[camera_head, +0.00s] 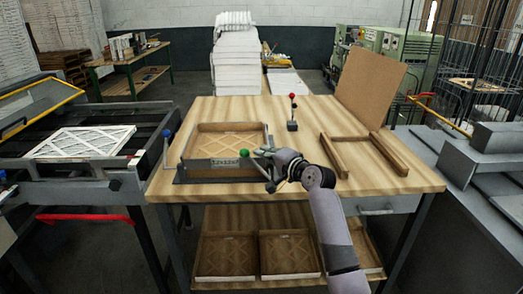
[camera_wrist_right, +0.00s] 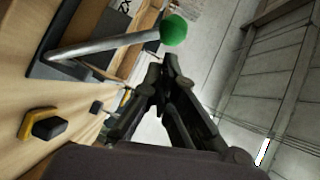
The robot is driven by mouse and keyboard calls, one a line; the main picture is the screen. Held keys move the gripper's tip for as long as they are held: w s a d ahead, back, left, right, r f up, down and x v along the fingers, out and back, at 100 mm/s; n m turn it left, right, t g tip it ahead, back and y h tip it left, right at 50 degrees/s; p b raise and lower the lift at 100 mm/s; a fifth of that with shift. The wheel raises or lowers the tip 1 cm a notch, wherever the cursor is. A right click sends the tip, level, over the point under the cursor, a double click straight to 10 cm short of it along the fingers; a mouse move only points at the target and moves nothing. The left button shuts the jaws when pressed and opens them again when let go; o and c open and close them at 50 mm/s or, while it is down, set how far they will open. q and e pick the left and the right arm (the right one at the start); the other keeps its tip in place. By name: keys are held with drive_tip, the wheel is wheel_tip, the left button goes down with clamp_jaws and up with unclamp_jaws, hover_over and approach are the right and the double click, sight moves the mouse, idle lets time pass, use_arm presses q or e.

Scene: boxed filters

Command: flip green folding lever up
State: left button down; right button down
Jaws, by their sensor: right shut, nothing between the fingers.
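The green ball knob (camera_head: 244,153) shows near the front right of the wooden-framed filter fixture (camera_head: 222,166) on the table. In the right wrist view the green knob (camera_wrist_right: 173,30) tops a grey rod (camera_wrist_right: 105,46), which runs left to a dark base (camera_wrist_right: 52,66) and looks nearly lying along the table. My right gripper (camera_head: 268,165) is at the fixture's front right corner, close to the knob. Its fingers (camera_wrist_right: 163,75) are together and empty, with the knob just past the tips; I cannot tell whether they touch. My left gripper is not in view.
A blue-knobbed lever (camera_head: 167,133) stands at the fixture's left. A red-knobbed post (camera_head: 292,97) stands behind it. A wooden frame (camera_head: 333,155) and a leaning brown board (camera_head: 370,87) are at the right. A yellow and black part (camera_wrist_right: 40,125) lies low in the wrist view.

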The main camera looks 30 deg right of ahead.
drive_tip(key=shift+w+a+f, duration=0.1)
drive_tip(key=shift+w+a, duration=0.15)
drive_tip(key=shift+a, duration=0.05)
drive_tip(key=p, duration=0.2)
drive_tip(key=a+n+g+p, duration=0.1)
drive_tip(key=shift+w+a+f+p, duration=0.25)
drive_tip(key=shift+w+p, duration=0.15)
idle(0.3)
